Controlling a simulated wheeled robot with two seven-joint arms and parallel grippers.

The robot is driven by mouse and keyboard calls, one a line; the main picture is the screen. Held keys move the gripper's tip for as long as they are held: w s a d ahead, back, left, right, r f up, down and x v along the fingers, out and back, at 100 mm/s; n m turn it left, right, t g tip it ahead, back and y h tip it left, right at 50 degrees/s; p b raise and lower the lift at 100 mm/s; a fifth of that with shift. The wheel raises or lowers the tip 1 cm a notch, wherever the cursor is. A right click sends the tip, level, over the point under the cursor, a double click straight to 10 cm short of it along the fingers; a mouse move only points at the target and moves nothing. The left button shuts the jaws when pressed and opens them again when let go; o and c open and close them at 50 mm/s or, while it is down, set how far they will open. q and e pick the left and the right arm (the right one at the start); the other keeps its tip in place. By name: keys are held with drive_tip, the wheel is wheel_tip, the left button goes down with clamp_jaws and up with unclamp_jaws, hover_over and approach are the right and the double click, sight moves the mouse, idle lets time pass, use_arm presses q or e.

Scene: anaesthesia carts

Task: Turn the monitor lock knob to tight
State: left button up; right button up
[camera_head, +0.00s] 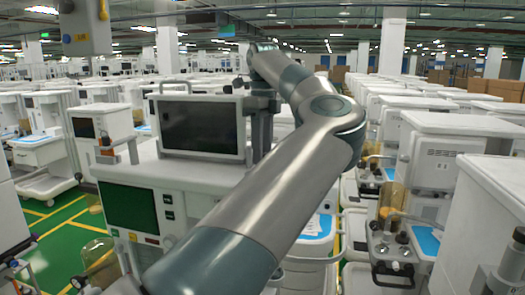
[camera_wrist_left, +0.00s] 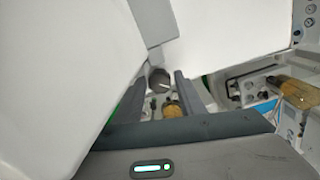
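The monitor (camera_head: 200,127) is a dark screen in a pale frame, standing on a white anaesthesia cart (camera_head: 190,180). A grey arm of mine crosses the middle of the head view and bends back to the monitor's right side, where its far end is partly hidden. In the left wrist view a small dark grey round knob (camera_wrist_left: 158,78) with a pale mark shows below a white housing. My left gripper (camera_wrist_left: 160,91) is open, with one finger on each side of the knob in the picture. I cannot tell whether the fingers touch it. My right gripper is out of view.
A green-screened panel (camera_head: 127,207) is on the cart front below the monitor. More white carts (camera_head: 445,150) stand in rows on the right and left. A clear green floor strip with yellow lines (camera_head: 60,225) runs at the left.

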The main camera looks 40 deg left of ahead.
use_arm(q)
drive_tip(key=shift+r, duration=0.1)
drive_tip(key=shift+r, duration=0.45)
wheel_tip(320, 180, up, 5)
drive_tip(key=shift+f+b, duration=0.15)
drive_tip(key=shift+b, duration=0.55)
wheel_tip(320, 180, up, 12)
drive_tip(key=p, duration=0.5)
drive_tip(key=shift+w+f, duration=0.2)
drive_tip(key=shift+w, duration=0.05)
drive_tip(key=shift+a, duration=0.1)
